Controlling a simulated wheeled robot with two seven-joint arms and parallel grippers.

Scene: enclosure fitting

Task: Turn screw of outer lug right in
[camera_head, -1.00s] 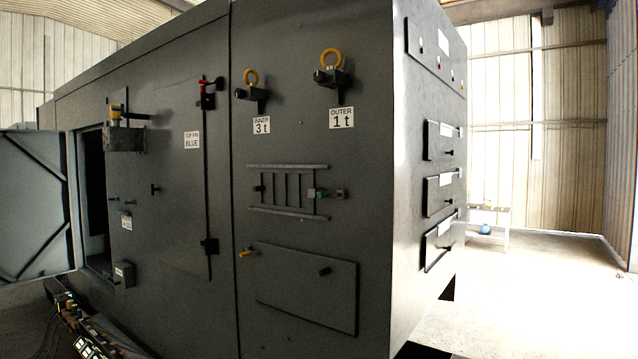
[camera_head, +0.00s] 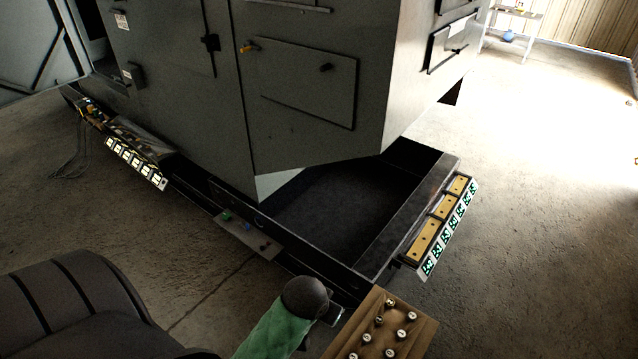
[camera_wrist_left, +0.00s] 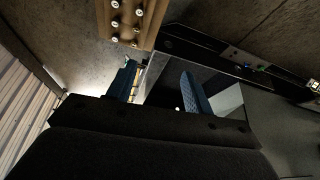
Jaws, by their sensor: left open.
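The outer lug and its screw are outside both present views; the head view now looks down at the lower part of the grey enclosure (camera_head: 310,90) and the floor. My left gripper (camera_wrist_left: 160,88) shows in the left wrist view as two blue textured fingers, spread apart with nothing between them. A wooden block with several silver screw heads (camera_head: 385,330) stands at the bottom of the head view and also shows in the left wrist view (camera_wrist_left: 128,18). My right gripper cannot be made out.
A dark ribbed shape fills the head view's lower left. A green textured piece (camera_head: 270,332) with a dark round knob stands beside the wooden block. The enclosure's dark base frame (camera_head: 350,283) carries a strip of labelled yellow blocks (camera_head: 425,240). Open floor lies right.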

